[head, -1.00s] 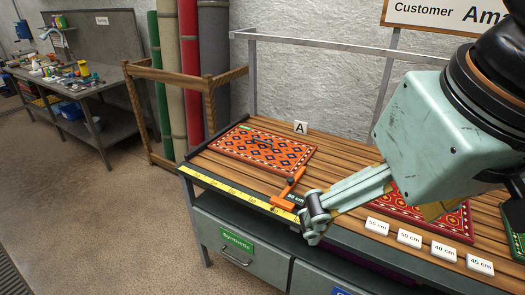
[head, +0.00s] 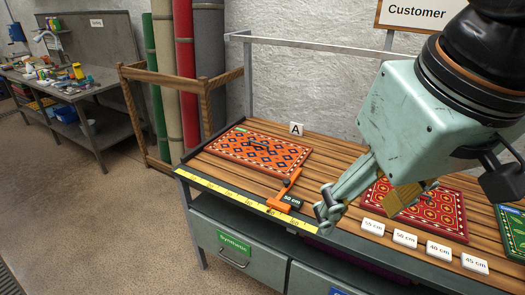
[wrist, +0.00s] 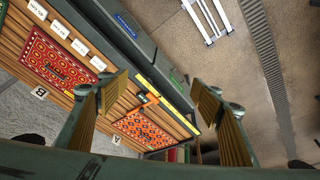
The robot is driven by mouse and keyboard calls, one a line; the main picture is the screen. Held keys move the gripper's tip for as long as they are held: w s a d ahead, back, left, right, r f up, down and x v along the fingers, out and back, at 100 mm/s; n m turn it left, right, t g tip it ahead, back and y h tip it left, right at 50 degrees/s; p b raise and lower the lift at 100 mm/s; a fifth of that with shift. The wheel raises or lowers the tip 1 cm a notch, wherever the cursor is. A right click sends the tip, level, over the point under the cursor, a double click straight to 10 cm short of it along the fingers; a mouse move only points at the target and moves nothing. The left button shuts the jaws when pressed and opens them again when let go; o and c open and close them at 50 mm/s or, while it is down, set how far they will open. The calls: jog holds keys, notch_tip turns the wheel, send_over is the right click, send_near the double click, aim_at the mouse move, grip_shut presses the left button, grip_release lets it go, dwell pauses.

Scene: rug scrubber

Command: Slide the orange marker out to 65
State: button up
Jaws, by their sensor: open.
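The ruler's digits are too small to read surely.
A red rug (head: 440,210) lies right of my gripper, with white length tags (head: 405,238) in front of it. Drawers (head: 235,250) are below the bench. A metal rail (head: 310,50) stands behind. The floor at the left is clear.

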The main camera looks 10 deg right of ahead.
jog(key=shift+n, duration=0.8)
jog(key=w, duration=0.1)
jog(key=w+r+p, duration=0.1)
jog(key=w, duration=0.1)
jog(key=w+r, duration=0.1)
jog(key=w, duration=0.1)
jog(key=shift+w, duration=0.1)
jog(key=c, duration=0.9)
jog(key=n+g+p, duration=0.4)
jog(key=n+p, duration=1.1)
jog(key=n, duration=0.2)
send_over(287, 180)
jog(key=shift+a+f, duration=0.1)
jog(key=shift+f, duration=12.65)
jog(key=shift+f, duration=0.15)
jog(key=shift+f+p, duration=0.75)
jog(key=shift+f, duration=6)
